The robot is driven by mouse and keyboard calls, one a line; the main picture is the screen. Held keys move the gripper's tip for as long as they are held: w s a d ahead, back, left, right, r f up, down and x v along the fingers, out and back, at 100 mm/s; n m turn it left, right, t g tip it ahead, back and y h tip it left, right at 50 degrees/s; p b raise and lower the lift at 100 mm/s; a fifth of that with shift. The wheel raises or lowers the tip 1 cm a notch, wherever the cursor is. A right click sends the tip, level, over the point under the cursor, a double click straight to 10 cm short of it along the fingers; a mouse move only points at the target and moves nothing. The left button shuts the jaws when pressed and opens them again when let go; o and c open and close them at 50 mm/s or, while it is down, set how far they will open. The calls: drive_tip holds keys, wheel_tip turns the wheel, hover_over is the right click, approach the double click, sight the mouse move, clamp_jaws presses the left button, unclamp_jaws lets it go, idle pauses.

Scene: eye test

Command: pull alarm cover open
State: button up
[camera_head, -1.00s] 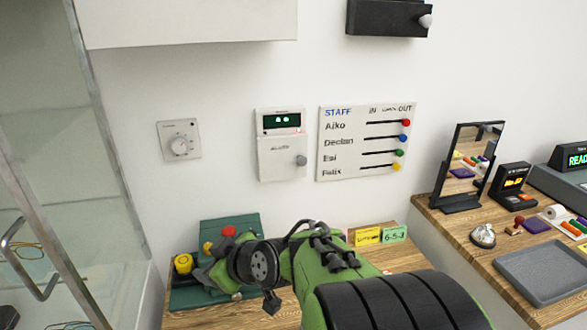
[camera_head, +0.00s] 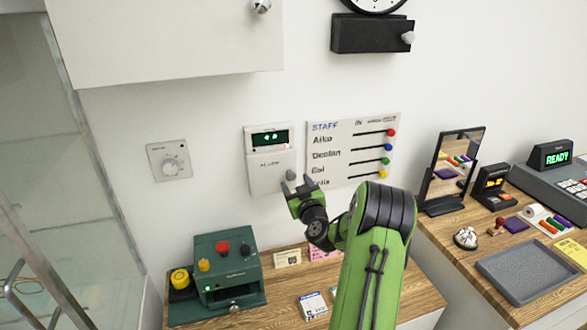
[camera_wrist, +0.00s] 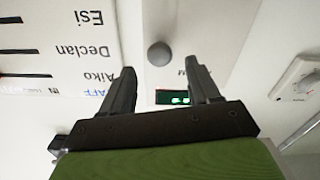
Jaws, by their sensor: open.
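The alarm panel is white, on the wall, with a lit green display (camera_head: 269,138) at its top. Its cover (camera_head: 266,174) looks closed and carries a round grey knob (camera_head: 291,175) at its lower right. My gripper (camera_head: 296,184) is just below the knob in the head view, open and empty. In the wrist view, which shows the wall upside down, the knob (camera_wrist: 159,54) appears beyond and between the two fingertips of my gripper (camera_wrist: 160,68). I cannot tell how far the fingers are from the cover; no contact shows.
The staff board (camera_head: 352,150) with coloured sliders hangs close to the right of the panel. A dial thermostat (camera_head: 170,161) is to the left. A green machine (camera_head: 228,268) stands on the wooden desk (camera_head: 412,297) below. A white cabinet (camera_head: 165,40) hangs above.

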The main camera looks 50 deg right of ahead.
sight(292, 177)
drive_tip(key=p+x, duration=0.1)
drive_tip(key=x, duration=0.2)
drive_tip(key=shift+w+d, duration=0.1)
drive_tip(key=shift+w, duration=0.05)
drive_tip(key=shift+c, duration=0.2)
drive_tip(key=shift+f, duration=0.1)
clamp_jaws()
